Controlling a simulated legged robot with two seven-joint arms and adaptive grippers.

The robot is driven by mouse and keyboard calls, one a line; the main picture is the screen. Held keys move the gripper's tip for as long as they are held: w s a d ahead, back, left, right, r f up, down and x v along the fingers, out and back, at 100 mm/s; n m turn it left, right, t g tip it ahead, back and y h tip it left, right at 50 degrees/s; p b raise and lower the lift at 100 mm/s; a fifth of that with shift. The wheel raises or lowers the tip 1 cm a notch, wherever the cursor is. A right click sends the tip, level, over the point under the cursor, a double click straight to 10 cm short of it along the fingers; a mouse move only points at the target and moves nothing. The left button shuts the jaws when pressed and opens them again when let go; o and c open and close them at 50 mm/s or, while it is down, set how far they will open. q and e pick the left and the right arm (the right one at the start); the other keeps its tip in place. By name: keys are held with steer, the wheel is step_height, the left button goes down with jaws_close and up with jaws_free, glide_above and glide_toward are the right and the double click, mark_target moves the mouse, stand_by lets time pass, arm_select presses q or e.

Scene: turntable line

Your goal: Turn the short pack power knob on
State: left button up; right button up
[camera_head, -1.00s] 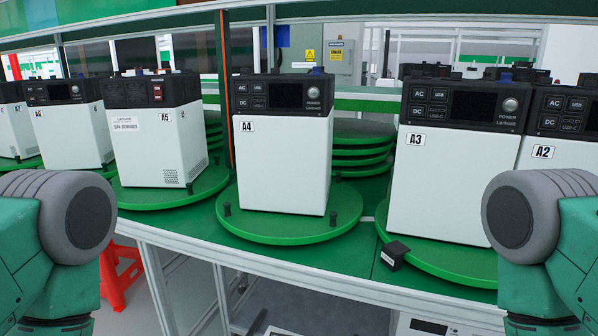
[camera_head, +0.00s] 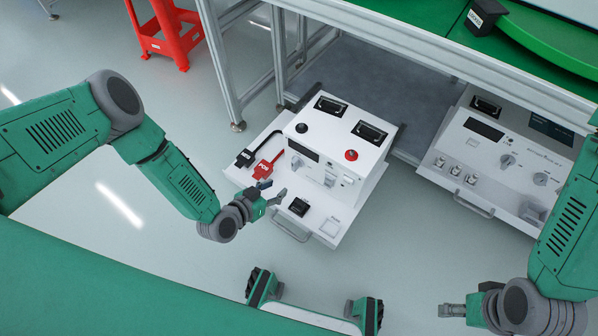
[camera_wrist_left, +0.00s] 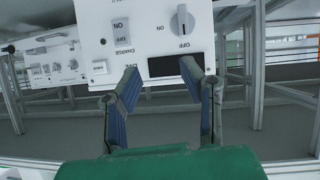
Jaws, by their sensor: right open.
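My right gripper (camera_head: 452,310) is open, low at the right, away from the unit. No pack label is readable on the unit.
Red (camera_head: 268,165) and black (camera_head: 250,150) connectors and a small black block (camera_head: 299,207) lie on the tray. A second white unit with knobs (camera_head: 500,160) stands to the right. Floor (camera_head: 110,225) is clear at left.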

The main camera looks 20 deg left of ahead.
mark_target(293, 165)
arm_select(q)
steer(key=shift+t, duration=0.6)
steer(key=w+f+b, duration=0.2)
steer(key=w, duration=0.2)
steer(key=w+f+b, duration=0.2)
steer(key=w, duration=0.2)
steer(key=w+d+f+b, duration=0.1)
steer(key=w+f+b, duration=0.1)
steer(key=w, duration=0.2)
steer(key=shift+w+f, duration=0.25)
steer(key=shift+f, duration=0.1)
steer(key=shift+w+d+f+b, duration=0.1)
steer(key=shift+w+d+b, duration=0.05)
steer(key=shift+w+b, duration=0.3)
steer(key=shift+w, duration=0.1)
steer(key=shift+d, duration=0.1)
jaws_close()
